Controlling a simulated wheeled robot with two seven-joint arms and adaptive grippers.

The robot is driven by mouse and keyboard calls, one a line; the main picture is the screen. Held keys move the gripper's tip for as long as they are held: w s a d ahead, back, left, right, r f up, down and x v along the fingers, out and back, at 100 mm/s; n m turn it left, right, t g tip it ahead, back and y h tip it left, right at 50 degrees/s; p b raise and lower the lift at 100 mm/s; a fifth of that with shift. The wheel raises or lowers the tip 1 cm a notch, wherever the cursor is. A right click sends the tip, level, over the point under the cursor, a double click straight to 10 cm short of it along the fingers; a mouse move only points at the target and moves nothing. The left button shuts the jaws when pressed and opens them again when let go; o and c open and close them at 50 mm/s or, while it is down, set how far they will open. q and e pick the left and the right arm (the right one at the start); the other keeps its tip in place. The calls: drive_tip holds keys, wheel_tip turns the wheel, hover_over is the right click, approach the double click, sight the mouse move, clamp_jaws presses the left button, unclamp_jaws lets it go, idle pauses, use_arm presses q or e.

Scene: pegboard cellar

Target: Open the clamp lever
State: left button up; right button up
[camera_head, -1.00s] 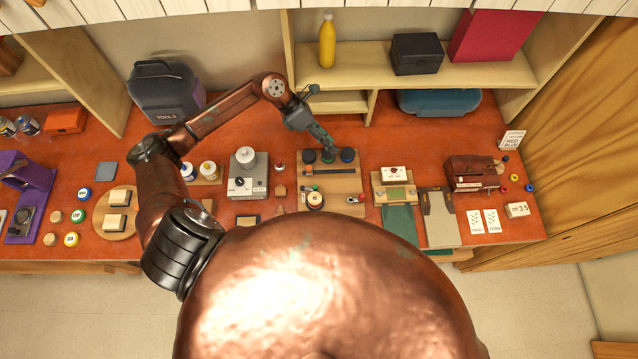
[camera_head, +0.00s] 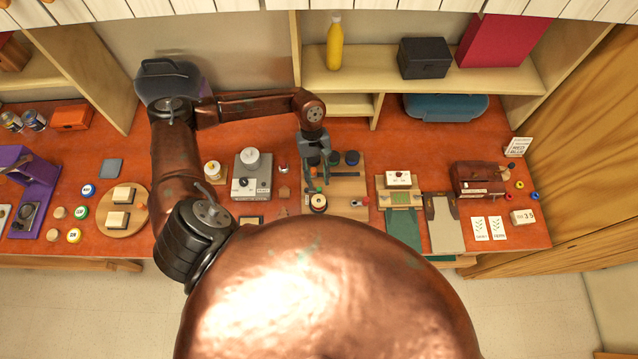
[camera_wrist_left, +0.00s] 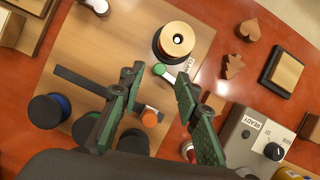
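My left gripper (camera_head: 318,176) is over the wooden board (camera_head: 346,186). In the left wrist view its two green-padded fingers (camera_wrist_left: 158,78) are spread apart with nothing held. A small white lever with a green knob (camera_wrist_left: 159,70) lies just beyond the fingertips, beside the spool with a wooden top (camera_wrist_left: 176,40). A small orange-capped white part (camera_wrist_left: 149,118) shows between the fingers, lower down. I cannot tell for certain which of these two is the clamp lever. My right gripper is out of view.
Several dark round knobs (camera_wrist_left: 46,110) and a dark bar (camera_wrist_left: 80,82) sit on the board. A grey control box (camera_head: 252,180) stands close to its left. A holder with a card (camera_head: 399,180) stands to its right. A shelf (camera_head: 420,78) rises behind.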

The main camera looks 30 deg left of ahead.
sight(319, 188)
use_arm(q)
drive_tip(key=shift+p+x, duration=0.35)
drive_tip(key=shift+x, duration=1.35)
clamp_jaws()
